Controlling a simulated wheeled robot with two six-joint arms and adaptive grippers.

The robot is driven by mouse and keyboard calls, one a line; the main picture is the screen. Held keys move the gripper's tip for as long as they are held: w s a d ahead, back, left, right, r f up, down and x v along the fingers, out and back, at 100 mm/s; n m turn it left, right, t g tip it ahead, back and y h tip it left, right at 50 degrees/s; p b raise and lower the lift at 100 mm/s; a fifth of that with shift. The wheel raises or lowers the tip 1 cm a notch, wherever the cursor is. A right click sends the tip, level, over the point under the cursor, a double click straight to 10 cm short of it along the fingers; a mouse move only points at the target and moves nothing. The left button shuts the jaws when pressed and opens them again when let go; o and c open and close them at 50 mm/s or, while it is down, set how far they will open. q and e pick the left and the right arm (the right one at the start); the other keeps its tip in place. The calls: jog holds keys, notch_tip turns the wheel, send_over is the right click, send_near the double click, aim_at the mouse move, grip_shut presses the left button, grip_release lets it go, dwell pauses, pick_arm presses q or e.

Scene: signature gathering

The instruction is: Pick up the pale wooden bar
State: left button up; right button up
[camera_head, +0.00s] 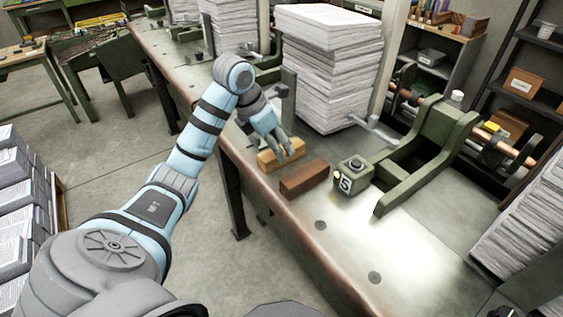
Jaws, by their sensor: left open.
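The pale wooden bar (270,160) lies on the metal-topped bench near its front left edge. My left gripper (285,151) is open and reaches down over the bar, with its fingers at the bar's right part. The fingers hide some of the bar, and I cannot tell whether they touch it. My right gripper is not in view.
A dark reddish-brown bar (304,180) lies just right of the pale one. A tall paper stack (330,65) stands behind. The bench top (400,255) is clear toward the front.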

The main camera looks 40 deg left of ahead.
aim_at(282, 148)
pick_arm(q)
jog(key=x, duration=0.3)
jog(key=w+x, duration=0.1)
jog(key=x, duration=0.1)
jog(key=shift+w+a, duration=0.15)
jog(key=shift+a, duration=0.15)
jog(key=c, duration=1.2)
jog(key=shift+r, duration=0.1)
jog(key=shift+c, duration=0.2)
